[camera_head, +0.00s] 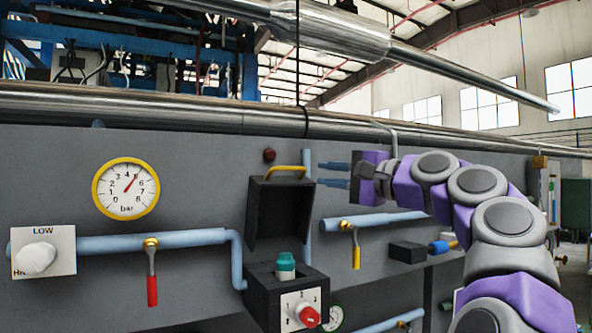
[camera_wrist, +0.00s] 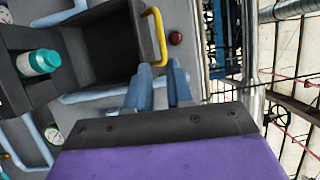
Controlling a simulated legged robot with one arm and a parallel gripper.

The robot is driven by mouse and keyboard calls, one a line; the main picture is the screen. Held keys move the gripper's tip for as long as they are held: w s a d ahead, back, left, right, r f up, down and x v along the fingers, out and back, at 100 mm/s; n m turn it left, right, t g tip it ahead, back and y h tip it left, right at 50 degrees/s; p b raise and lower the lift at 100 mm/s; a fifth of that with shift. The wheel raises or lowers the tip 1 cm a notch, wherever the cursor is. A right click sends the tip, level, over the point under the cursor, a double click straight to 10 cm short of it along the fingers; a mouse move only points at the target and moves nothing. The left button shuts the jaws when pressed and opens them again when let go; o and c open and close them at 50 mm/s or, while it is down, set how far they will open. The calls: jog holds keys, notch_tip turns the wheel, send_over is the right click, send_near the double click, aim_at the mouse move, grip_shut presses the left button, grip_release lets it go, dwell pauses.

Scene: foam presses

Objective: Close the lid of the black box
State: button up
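The black box (camera_head: 258,298) is mounted on the grey panel, with a teal-topped item (camera_head: 285,266) standing out of its open top. Its black lid (camera_head: 280,215) stands upright above it, open, with a yellow handle (camera_head: 287,170) at the top edge. My gripper (camera_head: 321,175) is right of the lid's upper part, its two blue fingers apart and empty, pointing left. In the wrist view the lid (camera_wrist: 105,48) and handle (camera_wrist: 157,38) lie just beyond and left of the fingers (camera_wrist: 160,66). I see no contact with the handle.
A red knob (camera_head: 307,316) is on the box front. Blue pipes (camera_head: 380,221), yellow and red valve levers (camera_head: 152,290), a pressure gauge (camera_head: 126,188) and a white dial (camera_head: 36,258) line the panel. A small red button (camera_head: 269,155) is above the lid.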

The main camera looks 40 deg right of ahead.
aim_at(296, 170)
jog(key=w, duration=0.2)
jog(key=w+a, duration=0.1)
jog(key=w, duration=0.2)
jog(key=w+a+r+p, duration=0.1)
jog(key=w, duration=0.2)
jog(key=shift+w, duration=0.25)
jog(key=shift+w+d, duration=0.15)
jog(key=shift+w, duration=0.05)
grip_shut()
